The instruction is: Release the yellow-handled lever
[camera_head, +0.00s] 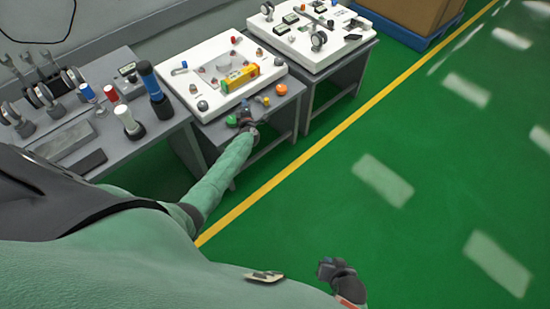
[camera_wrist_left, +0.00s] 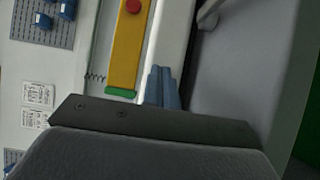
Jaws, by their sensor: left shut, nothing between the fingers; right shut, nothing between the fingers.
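A white panel (camera_head: 222,42) on a grey bench carries a yellow block (camera_head: 238,77) with red parts. A small yellow-tipped piece (camera_head: 265,101) sticks out at the panel's front edge, between a green knob (camera_head: 232,121) and an orange knob (camera_head: 281,89). I cannot tell for sure which yellow part is the lever's handle. My left gripper (camera_head: 246,112) is shut and empty at this front edge, just left of the yellow-tipped piece. The left wrist view shows a yellow bar (camera_wrist_left: 127,55) with a green end. My right gripper (camera_head: 328,268) is shut and empty over the floor.
Left of the panel, a grey table (camera_head: 140,150) holds upright blue, red and white-topped handles. A second white panel (camera_head: 345,50) stands to the right on its own bench. Cardboard boxes (camera_head: 420,12) are at the back. The green floor (camera_head: 330,200) on the right is clear.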

